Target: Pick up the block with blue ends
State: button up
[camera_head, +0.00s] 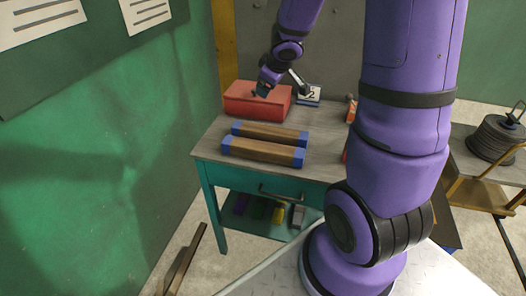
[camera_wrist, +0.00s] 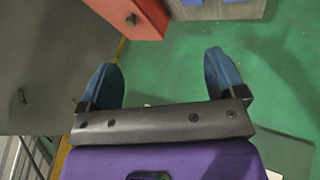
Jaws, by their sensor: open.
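Two long wooden blocks with blue ends lie side by side on the grey tabletop in the head view. The rear block (camera_head: 270,136) is parallel to the front block (camera_head: 262,151), with a narrow gap between them. In the wrist view, bits of blue (camera_wrist: 190,2) show at the top edge, probably block ends. My gripper (camera_head: 262,91) is over the red box, behind both blocks. In the wrist view, my gripper (camera_wrist: 165,70) has its two dark blue fingers spread wide with nothing between them.
The red box (camera_head: 258,102) stands at the table's back left. A small card marked 2 (camera_head: 310,95) stands to its right. The table (camera_head: 208,145) has a drawer and a lower shelf holding several small items. A green wall is at left. A cable reel (camera_head: 494,139) stands far right.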

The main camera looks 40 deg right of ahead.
notch_tip(320, 180, down, 7)
jog(key=n+g+y, duration=0.1)
jog(key=y, duration=0.1)
jog(key=n+g+y, duration=0.2)
jog(key=y, duration=0.1)
send_near(263, 146)
jog(key=shift+w+f, duration=0.25)
jog(key=shift+w, duration=0.4)
jog(key=shift+s+a+f, duration=0.1)
jog(key=shift+f, duration=0.55)
jog(key=shift+x, duration=5.05)
jog(key=shift+s+a, duration=0.1)
jog(key=shift+s, duration=0.05)
jog(key=c, duration=1.3)
